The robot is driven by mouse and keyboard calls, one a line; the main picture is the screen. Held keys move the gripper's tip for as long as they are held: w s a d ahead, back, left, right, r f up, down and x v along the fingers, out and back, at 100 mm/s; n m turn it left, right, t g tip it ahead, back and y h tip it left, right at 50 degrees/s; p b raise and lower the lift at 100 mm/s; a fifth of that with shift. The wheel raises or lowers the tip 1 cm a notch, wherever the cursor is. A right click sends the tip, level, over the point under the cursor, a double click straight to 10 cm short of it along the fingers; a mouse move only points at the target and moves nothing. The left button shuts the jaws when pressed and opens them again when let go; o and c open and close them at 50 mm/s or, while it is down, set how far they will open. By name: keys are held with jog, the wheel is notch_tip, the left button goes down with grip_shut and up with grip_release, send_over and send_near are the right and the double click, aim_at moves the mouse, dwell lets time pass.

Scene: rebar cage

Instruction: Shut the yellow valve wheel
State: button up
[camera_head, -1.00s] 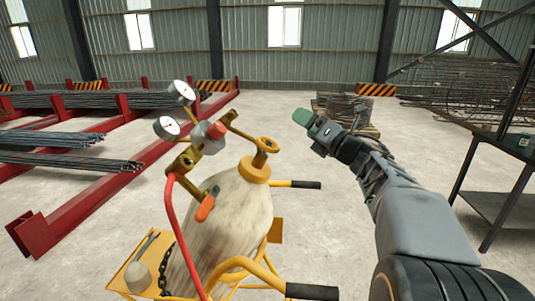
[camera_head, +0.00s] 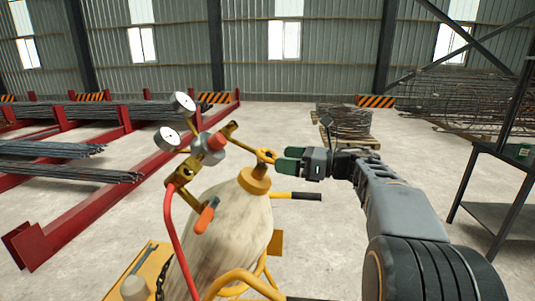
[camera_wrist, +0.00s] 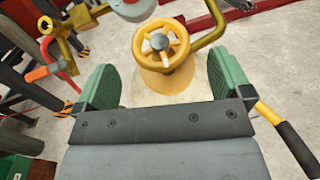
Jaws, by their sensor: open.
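The yellow valve wheel (camera_wrist: 161,43) sits on the yellow collar at the top of a worn beige gas cylinder (camera_head: 225,228). In the head view the wheel (camera_head: 266,156) shows nearly edge-on, just left of my gripper (camera_head: 285,164). In the wrist view my gripper (camera_wrist: 163,88) has its two green fingers spread apart, with the wheel ahead of them, between their lines. The wheel's spokes and hub are in clear sight. Nothing is between the fingers except the cylinder top behind; whether a fingertip touches the wheel cannot be told.
A regulator with two gauges (camera_head: 183,104), an orange-handled torch (camera_head: 206,215) and a red hose (camera_head: 172,235) crowd the wheel's left. A black-gripped cart handle (camera_head: 305,196) lies below my gripper. A dark table (camera_head: 500,160) stands right.

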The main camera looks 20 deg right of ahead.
aim_at(267, 153)
jog(key=shift+p+x, duration=0.45)
jog(key=shift+x, duration=2.4)
jog(key=c, duration=0.9)
